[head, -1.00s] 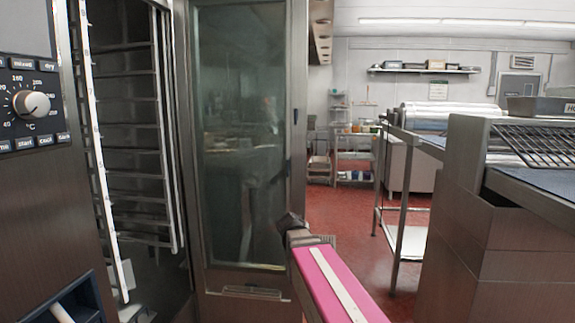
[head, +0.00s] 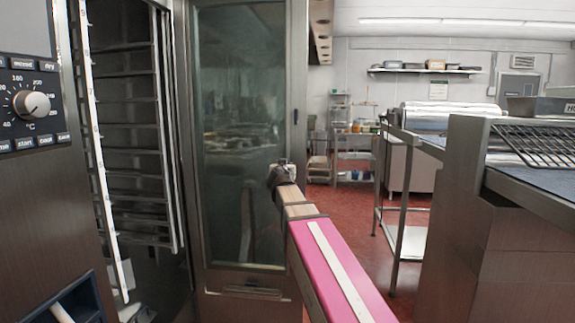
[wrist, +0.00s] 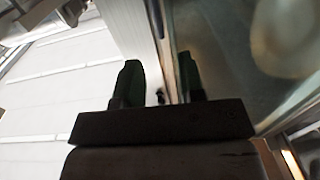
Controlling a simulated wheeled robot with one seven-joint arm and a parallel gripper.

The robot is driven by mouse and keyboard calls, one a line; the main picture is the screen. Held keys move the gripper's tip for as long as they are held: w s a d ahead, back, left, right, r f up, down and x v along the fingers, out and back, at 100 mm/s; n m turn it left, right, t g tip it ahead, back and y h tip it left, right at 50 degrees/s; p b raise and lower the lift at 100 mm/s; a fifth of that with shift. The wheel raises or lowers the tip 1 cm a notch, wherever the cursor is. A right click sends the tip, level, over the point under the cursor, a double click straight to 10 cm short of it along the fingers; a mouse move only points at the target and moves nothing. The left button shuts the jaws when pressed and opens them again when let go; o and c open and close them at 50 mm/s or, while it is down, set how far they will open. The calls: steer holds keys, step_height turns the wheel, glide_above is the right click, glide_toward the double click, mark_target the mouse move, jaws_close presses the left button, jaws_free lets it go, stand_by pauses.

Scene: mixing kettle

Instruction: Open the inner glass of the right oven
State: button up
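The right oven's door stands open in the head view, with its inner glass (head: 240,110) set in a metal frame (head: 298,70) and facing me. A small dark catch (head: 295,117) sits on the frame's right side. My gripper (head: 282,172) is at the lower right edge of the glass, below the catch. In the wrist view my gripper (wrist: 158,85) is open, its two dark fingers apart. The pale door frame edge (wrist: 133,35) lies behind the left finger and the glass (wrist: 215,50) behind the right one. I cannot tell whether either finger touches the door.
The open oven chamber with rack rails (head: 130,130) is at left, beside a control panel with a dial (head: 32,104). A steel counter with a wire rack (head: 540,145) stands at right.

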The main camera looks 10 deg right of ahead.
steer(key=x, duration=0.8)
steer(key=shift+f, duration=0.1)
jaws_close()
